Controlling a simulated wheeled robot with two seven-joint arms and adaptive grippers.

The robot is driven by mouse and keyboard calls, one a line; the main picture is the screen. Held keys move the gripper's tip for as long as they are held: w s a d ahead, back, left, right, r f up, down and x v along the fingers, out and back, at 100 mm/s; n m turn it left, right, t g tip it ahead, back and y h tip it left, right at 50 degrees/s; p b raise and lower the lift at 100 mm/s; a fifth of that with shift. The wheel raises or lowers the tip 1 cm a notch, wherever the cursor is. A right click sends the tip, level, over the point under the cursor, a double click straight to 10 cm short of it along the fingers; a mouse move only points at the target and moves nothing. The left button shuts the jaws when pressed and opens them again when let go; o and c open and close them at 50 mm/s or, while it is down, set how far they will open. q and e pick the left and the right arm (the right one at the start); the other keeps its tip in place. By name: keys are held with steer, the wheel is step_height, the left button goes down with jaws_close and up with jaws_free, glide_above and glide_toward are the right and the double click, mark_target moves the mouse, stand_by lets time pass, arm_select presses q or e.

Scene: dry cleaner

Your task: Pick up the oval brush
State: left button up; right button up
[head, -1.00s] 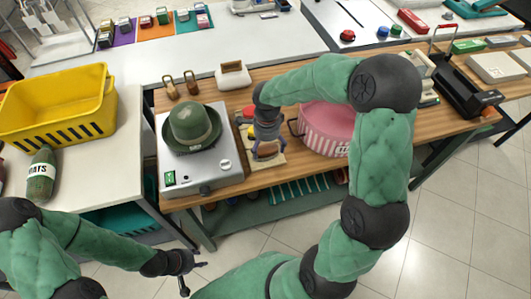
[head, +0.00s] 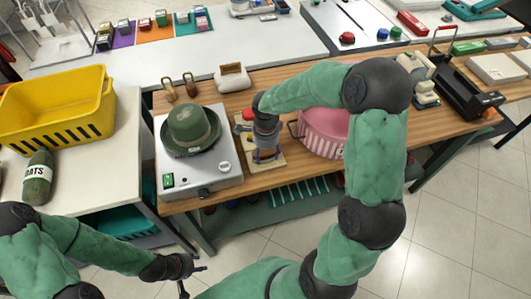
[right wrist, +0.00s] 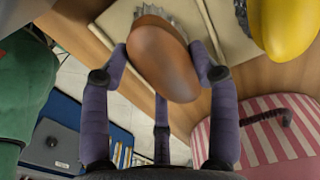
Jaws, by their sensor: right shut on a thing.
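The oval brush (right wrist: 163,62) has a smooth brown back with grey bristles showing at its top edge in the right wrist view. My right gripper (right wrist: 165,70) is shut on it, with purple fingers against both sides. In the head view, my right gripper (head: 266,157) is low over a beige board on the wooden counter, and the brush is mostly hidden by the fingers. Whether the brush touches the board is unclear. My left gripper (head: 193,272) hangs in front of the counters, away from the brush; its fingers are too small to judge.
A pink striped box (head: 322,135) stands just right of my right gripper. A green hat (head: 190,127) sits on a grey appliance (head: 222,172) to the left. A yellow object (right wrist: 287,25) is near the brush. A yellow basket (head: 60,108) stands on the left counter.

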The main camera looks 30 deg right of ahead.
mark_target(266, 153)
steer(key=shift+r, duration=0.1)
steer(key=shift+r, duration=0.2)
steer(key=r+p, duration=0.1)
steer(key=r, duration=0.2)
steer(key=shift+s+r, duration=0.15)
steer(key=shift+s, duration=0.05)
steer(key=s+a+r+p, duration=0.4)
steer(key=s+r, duration=0.5)
steer(key=s, duration=0.4)
steer(key=shift+d, duration=0.1)
steer(key=shift+o, duration=1.2)
steer(key=shift+r, duration=0.1)
steer(key=shift+c, duration=0.4)
